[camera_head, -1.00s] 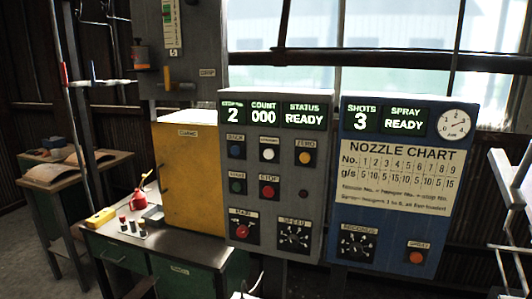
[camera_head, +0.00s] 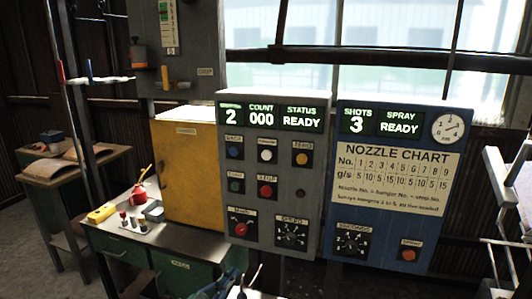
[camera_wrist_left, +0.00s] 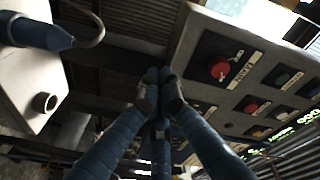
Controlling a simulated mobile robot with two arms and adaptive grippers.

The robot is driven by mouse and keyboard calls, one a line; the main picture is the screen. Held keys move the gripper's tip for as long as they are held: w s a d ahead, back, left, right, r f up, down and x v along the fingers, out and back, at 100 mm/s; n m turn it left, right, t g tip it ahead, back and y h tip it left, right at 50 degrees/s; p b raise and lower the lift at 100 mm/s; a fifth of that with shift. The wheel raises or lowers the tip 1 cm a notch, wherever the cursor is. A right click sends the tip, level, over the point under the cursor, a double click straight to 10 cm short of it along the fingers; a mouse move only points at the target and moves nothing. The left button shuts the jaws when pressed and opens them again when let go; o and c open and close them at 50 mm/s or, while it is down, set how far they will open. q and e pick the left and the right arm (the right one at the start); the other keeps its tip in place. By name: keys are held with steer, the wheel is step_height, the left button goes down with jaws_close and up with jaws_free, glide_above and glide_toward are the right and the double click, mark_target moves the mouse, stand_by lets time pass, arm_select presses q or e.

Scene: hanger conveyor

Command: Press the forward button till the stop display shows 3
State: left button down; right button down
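The grey control panel (camera_head: 272,200) stands in the middle of the head view. Its stop display (camera_head: 231,116) reads 2, the count reads 000 and the status reads READY. The white button (camera_head: 267,156), its label too small to read surely, is in the top row between a blue and a yellow button. A green button and the red stop button (camera_head: 266,190) are below. My left gripper (camera_head: 228,286) is low at the bottom edge, below the panel and apart from the buttons. In the left wrist view its fingertips (camera_wrist_left: 160,88) are together and empty. My right gripper is not in view.
A blue spray panel (camera_head: 380,265) stands to the right, its shots display reading 3. A yellow cabinet (camera_head: 188,175) and a bench (camera_head: 175,250) with small items are to the left. A red main knob (camera_wrist_left: 220,70) shows in the left wrist view.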

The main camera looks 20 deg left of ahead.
arm_select(q)
steer(key=d+r+m+t+h+p, duration=0.1)
steer(key=d+r+m+h, duration=0.1)
steer(key=r, duration=0.9)
steer(key=d+r+m+t+h+p, duration=0.1)
steer(key=d+r+m+t+h, duration=0.15)
steer(key=r, duration=0.85)
steer(key=m+g+h, duration=0.1)
steer(key=m+h, duration=0.5)
glide_toward(266, 156)
steer(key=s+d+r, duration=0.4)
steer(key=s+r, duration=0.1)
steer(key=s, duration=0.1)
steer(key=shift+s+p, duration=0.15)
steer(key=shift+p, duration=0.25)
steer(key=shift+w+d+b, duration=0.1)
steer(key=shift+w+b, duration=1.45)
steer(key=shift+w, duration=2.9)
steer(key=shift+w, duration=0.1)
steer(key=shift+w+b, duration=0.3)
